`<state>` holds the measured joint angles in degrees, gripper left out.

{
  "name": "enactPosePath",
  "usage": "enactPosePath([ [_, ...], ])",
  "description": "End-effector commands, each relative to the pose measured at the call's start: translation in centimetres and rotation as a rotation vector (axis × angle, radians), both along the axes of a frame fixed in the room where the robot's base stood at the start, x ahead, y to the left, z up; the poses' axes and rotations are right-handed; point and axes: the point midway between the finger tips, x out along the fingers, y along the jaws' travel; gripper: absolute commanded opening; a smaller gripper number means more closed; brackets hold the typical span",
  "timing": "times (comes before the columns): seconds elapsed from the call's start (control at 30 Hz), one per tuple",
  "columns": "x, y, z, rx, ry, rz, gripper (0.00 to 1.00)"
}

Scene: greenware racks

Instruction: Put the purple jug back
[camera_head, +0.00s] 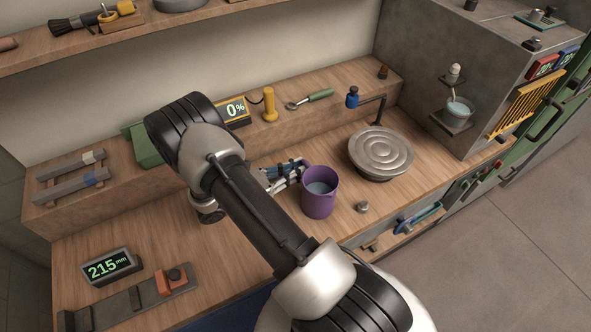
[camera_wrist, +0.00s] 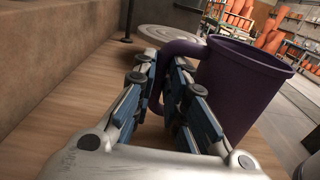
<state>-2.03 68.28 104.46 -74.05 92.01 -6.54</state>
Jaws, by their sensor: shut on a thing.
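The purple jug (camera_head: 320,196) is upright at the middle of the wooden worktop in the head view, with pale liquid or a pale inside showing through its open top. It also shows at the right of the wrist view (camera_wrist: 240,85). Its handle points left, toward my gripper (camera_head: 287,172). In the wrist view my gripper (camera_wrist: 165,85) has its blue-padded fingers closed on the jug's handle. I cannot tell whether the jug's base touches the worktop.
A round grey turntable (camera_head: 381,152) stands right behind the jug. A small metal cylinder (camera_head: 362,207) lies right of it. A raised back shelf (camera_head: 335,115) holds tools.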

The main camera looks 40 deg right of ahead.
Motion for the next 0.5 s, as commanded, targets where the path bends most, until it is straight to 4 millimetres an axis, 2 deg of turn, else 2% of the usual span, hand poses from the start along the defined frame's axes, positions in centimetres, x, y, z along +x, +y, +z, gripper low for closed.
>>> enactPosePath([
  [0.03, -0.01, 0.0, -0.23, -0.002, 0.001, 0.0, 0.0],
  [0.07, -0.01, 0.0, -0.24, 0.0, 0.0, 0.0, 0.14],
  [0.3, -0.01, 0.0, -0.17, 0.0, 0.0, 0.0, 0.3],
  [0.5, -0.01, 0.0, -0.16, 0.0, 0.0, 0.0, 0.33],
])
